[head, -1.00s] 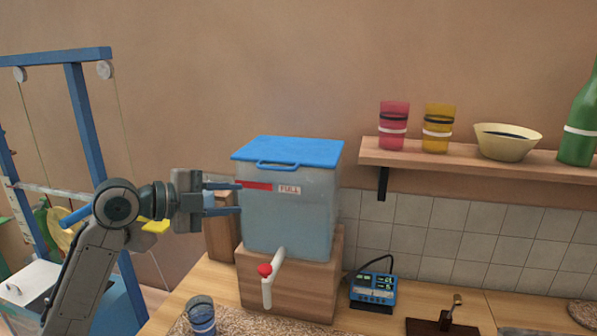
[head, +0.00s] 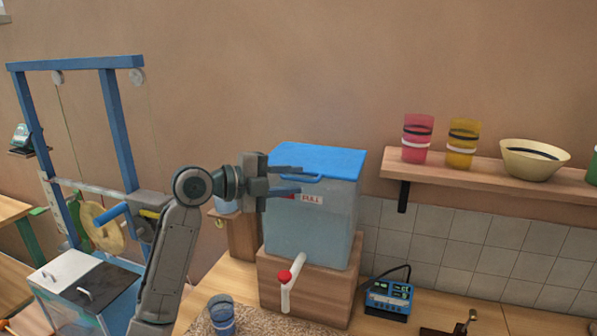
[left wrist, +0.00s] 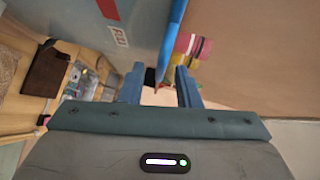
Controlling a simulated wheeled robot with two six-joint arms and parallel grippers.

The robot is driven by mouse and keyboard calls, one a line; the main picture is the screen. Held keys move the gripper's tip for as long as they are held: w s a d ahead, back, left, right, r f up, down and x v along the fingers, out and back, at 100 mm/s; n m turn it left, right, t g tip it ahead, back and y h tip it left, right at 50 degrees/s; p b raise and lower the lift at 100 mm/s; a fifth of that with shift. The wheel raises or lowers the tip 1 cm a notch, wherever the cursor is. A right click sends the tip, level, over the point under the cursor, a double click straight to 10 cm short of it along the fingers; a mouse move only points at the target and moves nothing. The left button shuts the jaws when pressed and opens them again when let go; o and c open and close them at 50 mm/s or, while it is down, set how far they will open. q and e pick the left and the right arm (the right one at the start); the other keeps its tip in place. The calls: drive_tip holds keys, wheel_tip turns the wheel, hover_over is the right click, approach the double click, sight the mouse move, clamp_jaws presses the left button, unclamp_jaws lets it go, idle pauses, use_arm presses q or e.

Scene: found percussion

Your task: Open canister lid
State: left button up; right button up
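Part of the handle is hidden by the fingers. My right gripper is not in view.
A white spout with a red knob (head: 284,276) sticks out below the canister. A blue cup (head: 221,315) stands in front. A blue meter (head: 388,297) sits to the right. A shelf (head: 450,172) holds cups and a bowl. A blue frame (head: 118,130) stands left.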

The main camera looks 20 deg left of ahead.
use_arm(q)
drive_tip(key=shift+p+x, duration=0.35)
drive_tip(key=shift+x, duration=0.8)
clamp_jaws()
drive_tip(key=shift+r, duration=0.15)
